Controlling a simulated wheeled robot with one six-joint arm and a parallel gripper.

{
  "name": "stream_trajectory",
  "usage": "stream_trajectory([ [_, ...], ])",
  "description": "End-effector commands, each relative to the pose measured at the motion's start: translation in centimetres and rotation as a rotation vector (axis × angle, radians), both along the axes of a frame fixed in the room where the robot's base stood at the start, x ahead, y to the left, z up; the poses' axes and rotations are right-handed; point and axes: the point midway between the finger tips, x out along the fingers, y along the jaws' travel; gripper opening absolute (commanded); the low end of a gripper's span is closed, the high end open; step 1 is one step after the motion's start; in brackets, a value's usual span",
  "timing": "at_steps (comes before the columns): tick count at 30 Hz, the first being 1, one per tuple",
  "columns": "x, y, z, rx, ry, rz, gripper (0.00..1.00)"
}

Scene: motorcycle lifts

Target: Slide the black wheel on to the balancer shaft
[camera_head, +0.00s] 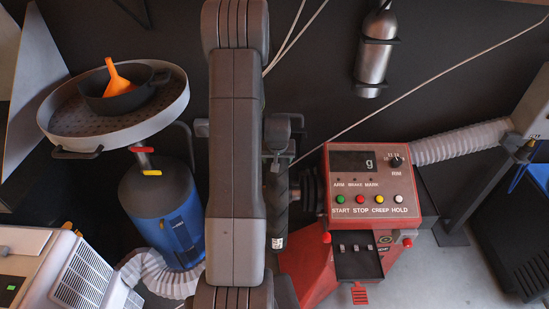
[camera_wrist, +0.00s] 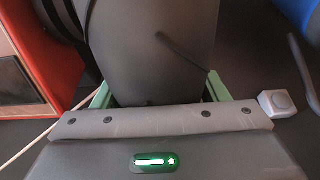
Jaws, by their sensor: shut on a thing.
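The black wheel (camera_head: 281,215) shows edge-on in the camera_head view, partly hidden behind my arm, with a small white label low on it. In the wrist view its broad dark tread (camera_wrist: 150,50) fills the space between the green fingers of my gripper (camera_wrist: 160,90), which is shut on it. The red balancer (camera_head: 372,185) stands to the right of the wheel. Its dark shaft (camera_head: 309,190) sticks out left towards the wheel. A narrow gap seems to lie between them; whether the shaft tip enters the wheel's bore is hidden.
A round tray (camera_head: 60,125) holding a black pan (camera_head: 112,98) and orange funnel (camera_head: 119,76) sits above a blue drum (camera_head: 168,215) at left. A ribbed hose (camera_head: 460,142) joins the balancer at right. A steel cylinder (camera_head: 375,60) hangs on the back wall.

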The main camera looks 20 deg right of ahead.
Motion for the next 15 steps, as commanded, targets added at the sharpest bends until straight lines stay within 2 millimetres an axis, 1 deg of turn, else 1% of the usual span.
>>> stream_trajectory([
  [1,0.2,-0.3,0.5,-0.004,-0.009,0.000,0.04],
  [15,-0.2,-1.9,0.4,-0.004,-0.009,-0.002,0.04],
])
